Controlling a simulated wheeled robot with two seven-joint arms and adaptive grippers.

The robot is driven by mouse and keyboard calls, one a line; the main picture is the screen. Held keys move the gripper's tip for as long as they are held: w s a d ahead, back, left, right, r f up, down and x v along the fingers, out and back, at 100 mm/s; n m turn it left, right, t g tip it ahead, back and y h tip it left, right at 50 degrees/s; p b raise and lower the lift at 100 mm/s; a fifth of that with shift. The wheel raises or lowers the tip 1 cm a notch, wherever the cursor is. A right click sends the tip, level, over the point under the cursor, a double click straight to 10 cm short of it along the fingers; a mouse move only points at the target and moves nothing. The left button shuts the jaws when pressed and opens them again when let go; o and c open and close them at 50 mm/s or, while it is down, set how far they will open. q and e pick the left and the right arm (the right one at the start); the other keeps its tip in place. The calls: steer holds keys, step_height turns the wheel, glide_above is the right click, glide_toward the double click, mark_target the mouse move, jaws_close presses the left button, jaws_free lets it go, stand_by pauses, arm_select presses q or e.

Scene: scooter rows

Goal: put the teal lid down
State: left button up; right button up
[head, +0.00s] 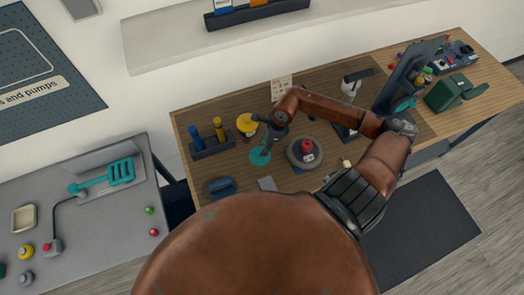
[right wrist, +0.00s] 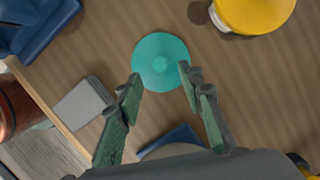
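The teal lid (head: 260,156) is a round disc with a small central knob, lying on the wooden tabletop, seemingly flat. In the right wrist view the lid (right wrist: 160,50) sits at the upper middle, just past my fingertips. My right gripper (head: 267,143) is over the lid, pointing down at the table. In the right wrist view its two fingers (right wrist: 160,80) are spread apart, with clear space between them and the knob; nothing is gripped. My left gripper is not in view.
A yellow-topped container (head: 247,123) stands close behind the lid. A rack with blue and yellow handles (head: 211,144) is to the left. A round grey piece with a red knob (head: 305,152) is to the right. A navy object (head: 221,187) and grey plate (head: 267,184) lie nearer.

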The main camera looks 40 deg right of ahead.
steer(key=v, duration=0.6)
steer(key=shift+r+b, duration=0.3)
steer(key=shift+b, duration=0.15)
steer(key=shift+d, duration=0.1)
